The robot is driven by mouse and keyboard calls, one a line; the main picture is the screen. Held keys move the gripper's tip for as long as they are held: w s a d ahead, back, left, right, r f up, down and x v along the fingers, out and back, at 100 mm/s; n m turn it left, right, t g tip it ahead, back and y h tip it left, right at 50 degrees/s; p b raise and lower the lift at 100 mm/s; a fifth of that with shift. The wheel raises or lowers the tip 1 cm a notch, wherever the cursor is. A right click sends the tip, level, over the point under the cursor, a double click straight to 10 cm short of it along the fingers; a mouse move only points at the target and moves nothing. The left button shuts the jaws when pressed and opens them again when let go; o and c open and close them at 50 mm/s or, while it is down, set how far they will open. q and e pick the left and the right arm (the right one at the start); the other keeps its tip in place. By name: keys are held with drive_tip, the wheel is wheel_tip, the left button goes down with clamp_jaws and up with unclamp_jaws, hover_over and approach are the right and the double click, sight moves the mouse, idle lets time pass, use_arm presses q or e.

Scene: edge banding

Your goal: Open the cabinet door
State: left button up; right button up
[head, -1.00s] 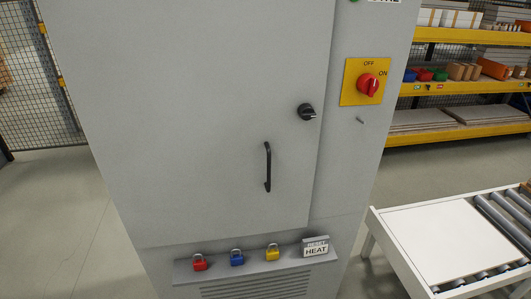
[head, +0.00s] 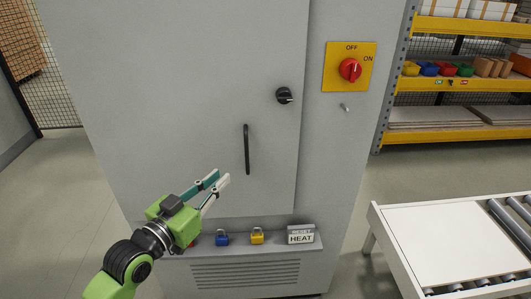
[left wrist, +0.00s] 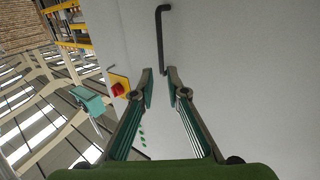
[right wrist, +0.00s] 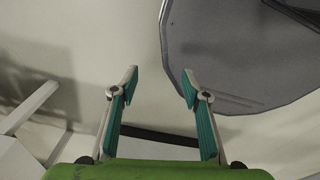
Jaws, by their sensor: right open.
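The grey cabinet door (head: 185,90) is shut, flush with the cabinet front. Its black vertical bar handle (head: 247,150) is near the door's right edge, and a black knob latch (head: 284,96) sits above and to the right of it. My left gripper (head: 222,180) is open and empty, below and left of the handle. In the left wrist view, the handle (left wrist: 161,40) lies ahead of the open fingertips (left wrist: 160,78), with no contact visible. My right gripper (right wrist: 160,78) is open and empty in its wrist view, away from the handle, and outside the head view.
A red switch (head: 350,69) on a yellow plate is right of the door. Blue (head: 222,238) and yellow (head: 257,236) padlocks and a HEAT sign (head: 301,235) are on the ledge below. A roller conveyor (head: 450,245) stands at right. Floor at left is clear.

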sight(246, 152)
use_arm(q)
drive_tip(key=p+x, duration=0.3)
drive_tip(key=x, duration=1)
drive_tip(key=shift+w+d+r, duration=0.15)
drive_tip(key=shift+w, duration=0.2)
use_arm(e)
drive_tip(key=r, duration=0.3)
drive_tip(key=shift+w+a, duration=0.2)
drive_tip(key=shift+a, duration=0.1)
use_arm(q)
clamp_jaws()
